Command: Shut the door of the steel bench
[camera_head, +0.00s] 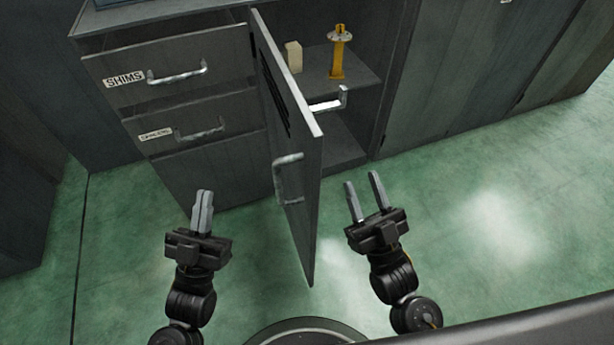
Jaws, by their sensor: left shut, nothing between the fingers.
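The steel bench (205,97) is a dark grey cabinet with drawers on the left and an open compartment on the right. Its door (290,130) stands wide open, hinged at the left of the compartment and swung out toward me. A metal handle (288,178) is on the door's left-facing side. My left gripper (203,198) is shut and empty, left of the door and apart from it. My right gripper (363,183) is open and empty, right of the door, in front of the compartment opening and apart from both.
Inside the compartment, a yellow tool (338,55) and a pale block (293,57) stand on a shelf, with a white item with a grey handle (328,103) below. The top drawer (170,72), labelled SHIMS, sits slightly out. Green floor (480,220) is clear to the right.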

